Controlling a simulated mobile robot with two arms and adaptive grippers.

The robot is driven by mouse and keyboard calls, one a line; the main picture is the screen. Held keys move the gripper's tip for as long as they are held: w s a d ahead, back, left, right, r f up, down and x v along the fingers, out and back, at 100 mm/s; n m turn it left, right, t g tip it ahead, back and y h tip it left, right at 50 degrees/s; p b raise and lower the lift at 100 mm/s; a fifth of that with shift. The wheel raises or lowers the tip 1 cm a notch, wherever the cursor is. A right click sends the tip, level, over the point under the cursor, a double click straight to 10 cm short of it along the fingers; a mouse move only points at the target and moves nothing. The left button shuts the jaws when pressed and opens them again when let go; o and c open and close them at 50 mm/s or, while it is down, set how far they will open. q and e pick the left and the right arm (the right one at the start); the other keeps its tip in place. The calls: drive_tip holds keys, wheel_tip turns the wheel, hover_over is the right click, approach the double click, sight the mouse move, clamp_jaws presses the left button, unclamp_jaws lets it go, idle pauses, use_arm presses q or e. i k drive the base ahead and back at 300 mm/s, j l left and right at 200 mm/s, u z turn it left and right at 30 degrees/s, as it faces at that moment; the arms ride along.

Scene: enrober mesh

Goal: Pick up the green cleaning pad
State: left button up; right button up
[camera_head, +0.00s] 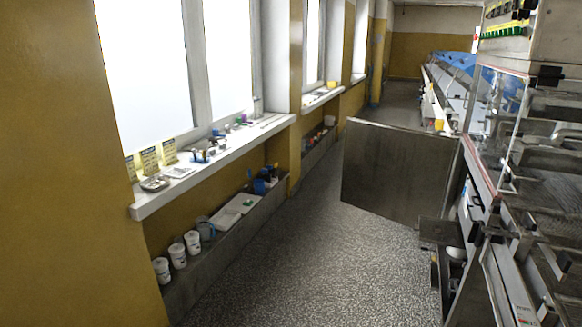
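A small green item (248,202) lies on a white tray (229,214) on the low ledge under the window. It may be the green cleaning pad, but it is too small to tell. Another small green item (238,122) is among the things on the windowsill, also too small to identify. Neither of my grippers is in view.
The windowsill (235,146) carries a metal dish (155,183), cards and small items. An open metal panel (398,172) juts from the machine at right. Speckled floor (310,262) between is clear.

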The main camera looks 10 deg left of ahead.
sight(247, 202)
drive_tip(key=i+u, duration=0.2)
drive_tip(key=i, duration=1.95)
